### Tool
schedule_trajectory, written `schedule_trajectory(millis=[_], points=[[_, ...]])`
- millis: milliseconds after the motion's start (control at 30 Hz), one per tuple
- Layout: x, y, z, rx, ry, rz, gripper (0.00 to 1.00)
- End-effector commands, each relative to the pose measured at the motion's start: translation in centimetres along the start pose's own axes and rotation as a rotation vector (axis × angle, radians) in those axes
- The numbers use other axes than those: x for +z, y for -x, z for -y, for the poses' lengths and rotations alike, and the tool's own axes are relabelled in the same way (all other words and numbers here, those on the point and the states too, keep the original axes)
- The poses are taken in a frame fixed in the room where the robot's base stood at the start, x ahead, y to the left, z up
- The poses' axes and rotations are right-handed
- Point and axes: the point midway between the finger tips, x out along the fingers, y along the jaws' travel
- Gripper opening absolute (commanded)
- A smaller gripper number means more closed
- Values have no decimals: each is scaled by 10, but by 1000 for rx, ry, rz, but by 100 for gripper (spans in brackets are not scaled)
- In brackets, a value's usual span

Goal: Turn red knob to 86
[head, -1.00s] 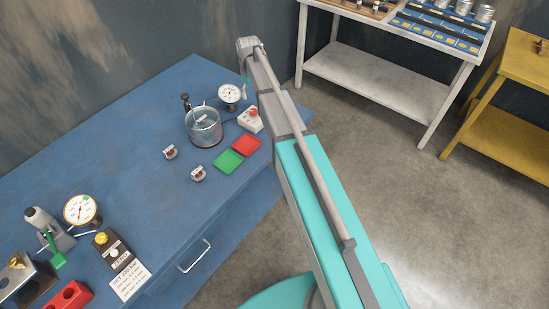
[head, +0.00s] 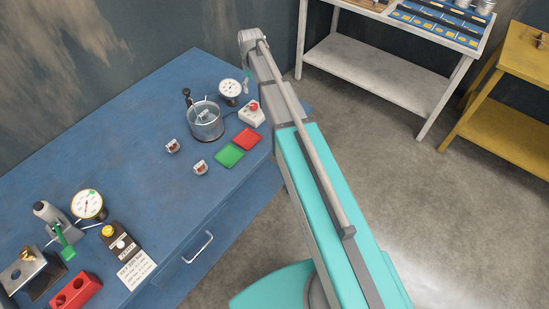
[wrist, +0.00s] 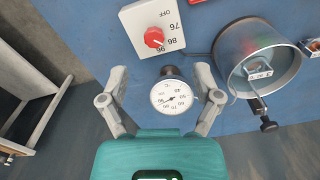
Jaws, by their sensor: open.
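The red knob (wrist: 154,37) sits on a white control box (wrist: 136,20) marked OFF, 76, 86 and 96. I cannot tell for certain which mark its pointer is on. In the head view the red knob (head: 254,106) and its box (head: 250,117) stand near the bench's far right corner, beside my arm. My gripper (wrist: 161,78) is open and empty, with its fingers apart on either side of a round dial gauge (wrist: 172,97). In the picture the knob lies just beyond the fingertips. In the head view my gripper is mostly hidden behind the arm.
A glass pot (wrist: 262,58) with a dark handle stands right of the knob box in the wrist view. A green tray (head: 229,156) and a red tray (head: 247,139) lie nearby. The blue bench's (head: 140,150) middle is mostly clear. A white shelf table (head: 370,75) stands behind.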

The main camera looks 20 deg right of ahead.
Motion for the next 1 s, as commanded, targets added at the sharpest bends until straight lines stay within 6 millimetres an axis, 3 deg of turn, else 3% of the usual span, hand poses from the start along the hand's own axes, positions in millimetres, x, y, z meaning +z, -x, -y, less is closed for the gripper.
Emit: schedule_trajectory(millis=[1000], points=[[128, -57, 48, 0, -193, 0, 82]])
